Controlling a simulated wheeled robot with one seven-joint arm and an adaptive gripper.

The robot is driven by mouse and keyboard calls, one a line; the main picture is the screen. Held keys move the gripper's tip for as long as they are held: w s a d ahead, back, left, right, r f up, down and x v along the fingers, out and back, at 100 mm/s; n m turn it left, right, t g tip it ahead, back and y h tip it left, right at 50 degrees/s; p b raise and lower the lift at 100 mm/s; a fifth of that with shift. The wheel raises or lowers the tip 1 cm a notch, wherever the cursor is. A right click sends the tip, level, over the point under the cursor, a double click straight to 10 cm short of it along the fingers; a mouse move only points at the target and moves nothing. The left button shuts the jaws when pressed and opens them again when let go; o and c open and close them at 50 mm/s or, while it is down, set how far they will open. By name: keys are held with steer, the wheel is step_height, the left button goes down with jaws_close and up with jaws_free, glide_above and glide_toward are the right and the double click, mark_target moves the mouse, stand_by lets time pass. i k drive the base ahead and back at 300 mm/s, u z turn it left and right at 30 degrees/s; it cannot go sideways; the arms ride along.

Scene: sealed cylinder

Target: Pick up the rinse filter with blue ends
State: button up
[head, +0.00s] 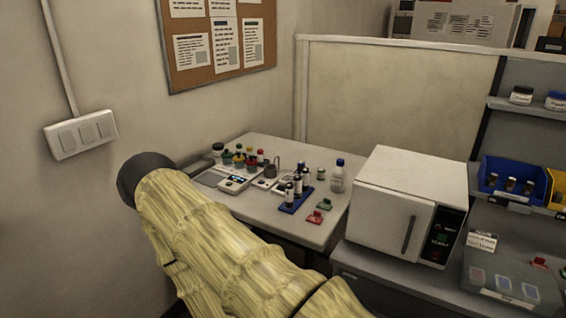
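I cannot make out a rinse filter with blue ends in the head view; the small items on the far table (260,145) are too small to tell apart surely. A blue rack (296,204) there holds a few dark and white vials (289,193). A clear bottle with a blue cap (337,178) stands upright to the right of the rack. My arm, in a yellowish sleeve with a dark rounded end, crosses the lower left in front of the table. My gripper is not visible.
A white oven-like box (408,205) stands on the counter right of the table. Blue (509,182) and yellow (557,188) bins and a lidded clear box (513,288) are farther right. A small scale (237,183) and red and green clips (316,217) lie on the table.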

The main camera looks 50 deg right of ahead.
mark_target(302, 164)
steer(key=i, duration=0.5)
steer(key=z, duration=1.9)
